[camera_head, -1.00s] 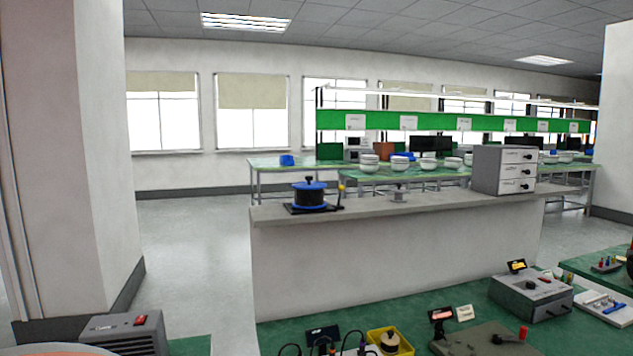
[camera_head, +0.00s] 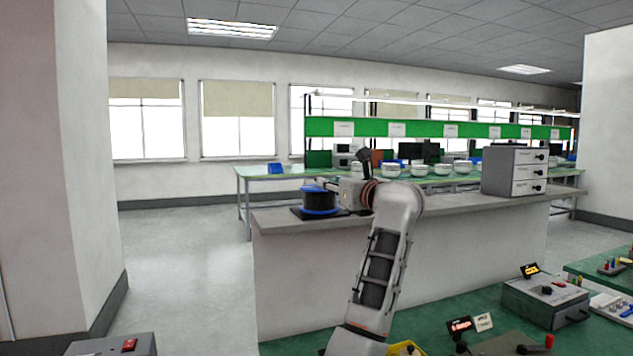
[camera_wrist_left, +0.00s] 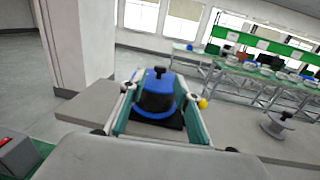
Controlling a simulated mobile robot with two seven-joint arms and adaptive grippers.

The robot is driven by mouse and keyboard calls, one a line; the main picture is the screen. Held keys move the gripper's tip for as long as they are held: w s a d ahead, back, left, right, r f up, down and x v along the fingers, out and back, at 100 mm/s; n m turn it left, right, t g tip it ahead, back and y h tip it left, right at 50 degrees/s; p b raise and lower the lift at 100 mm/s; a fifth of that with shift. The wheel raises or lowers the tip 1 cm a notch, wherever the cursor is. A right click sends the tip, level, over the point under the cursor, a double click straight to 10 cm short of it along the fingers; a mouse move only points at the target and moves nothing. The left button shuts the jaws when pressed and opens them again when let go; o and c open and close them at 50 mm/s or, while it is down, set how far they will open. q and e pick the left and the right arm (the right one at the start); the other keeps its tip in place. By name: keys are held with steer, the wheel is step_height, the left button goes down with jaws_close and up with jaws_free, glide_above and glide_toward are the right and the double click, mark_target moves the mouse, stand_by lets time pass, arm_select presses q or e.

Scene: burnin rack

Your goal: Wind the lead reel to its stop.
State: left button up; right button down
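The lead reel (camera_head: 320,201) is a black drum with blue flanges on a black base, on the near end of the grey counter. The left wrist view shows the reel (camera_wrist_left: 155,98) with a black knob on top. My left gripper (camera_wrist_left: 158,78) is open, its teal-padded fingers on either side of the reel in that view; I cannot tell if they touch it. A yellow ball (camera_wrist_left: 203,103) shows just outside the right-hand finger. My right gripper is not in view.
The grey counter (camera_head: 440,199) carries a drawer cabinet (camera_head: 514,171) at its right end and a small grey fixture (camera_wrist_left: 279,124) with a black knob. Below lies a green bench (camera_head: 470,310) with instruments. A pillar (camera_head: 85,170) stands at left.

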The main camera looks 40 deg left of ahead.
arm_select(q)
steer(key=shift+p+x, duration=0.5)
steer(key=shift+x, duration=3.6)
jaws_close()
